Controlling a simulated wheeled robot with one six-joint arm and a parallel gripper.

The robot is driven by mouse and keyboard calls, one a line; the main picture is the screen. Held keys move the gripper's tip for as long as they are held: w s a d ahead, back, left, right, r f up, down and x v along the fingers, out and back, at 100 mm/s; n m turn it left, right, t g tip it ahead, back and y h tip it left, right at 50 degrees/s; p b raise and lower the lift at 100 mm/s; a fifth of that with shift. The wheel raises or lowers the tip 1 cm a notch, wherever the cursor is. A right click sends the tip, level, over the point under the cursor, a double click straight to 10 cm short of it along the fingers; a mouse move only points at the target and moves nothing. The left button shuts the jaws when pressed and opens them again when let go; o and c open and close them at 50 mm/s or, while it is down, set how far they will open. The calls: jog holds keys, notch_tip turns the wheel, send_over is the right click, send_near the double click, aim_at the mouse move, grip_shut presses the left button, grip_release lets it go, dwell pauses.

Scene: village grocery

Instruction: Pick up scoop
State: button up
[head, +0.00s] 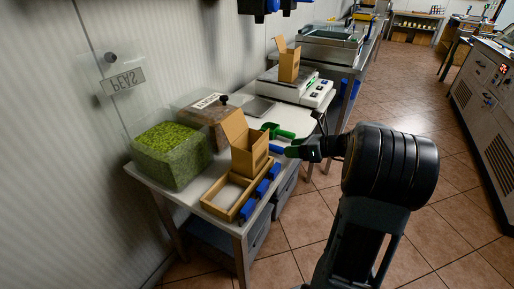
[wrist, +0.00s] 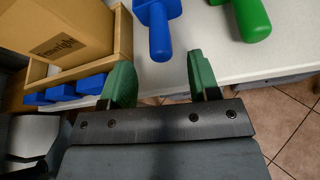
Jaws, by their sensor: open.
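A green scoop (head: 278,131) and a blue scoop (head: 276,149) lie on the near white table, right of a cardboard box. In the wrist view the blue scoop's handle (wrist: 160,38) points down toward the gap between my fingers, and the green scoop's handle (wrist: 252,20) lies further right. The far end of the green scoop is cut off in that view. My gripper (head: 294,148) is open and empty at the table's right edge. Its green fingertips (wrist: 161,75) stand apart, with the blue handle just beyond them, not between them.
The open cardboard box (head: 247,150) stands in a wooden tray (head: 221,211) with blue blocks along its side. A clear bin of green peas (head: 172,154) and a brown-filled bin (head: 207,112) stand behind. A scale (head: 293,92) stands further back. The floor (head: 420,250) at right is clear.

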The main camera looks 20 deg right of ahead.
aim_at(281, 148)
jog(key=b+x, duration=0.1)
jog(key=x, duration=0.4)
jog(key=shift+b, duration=0.3)
jog(key=shift+r, duration=0.1)
grip_shut()
notch_tip(281, 148, up, 18)
jog(key=p, duration=0.6)
jog(key=c, duration=0.6)
grip_release()
grip_shut()
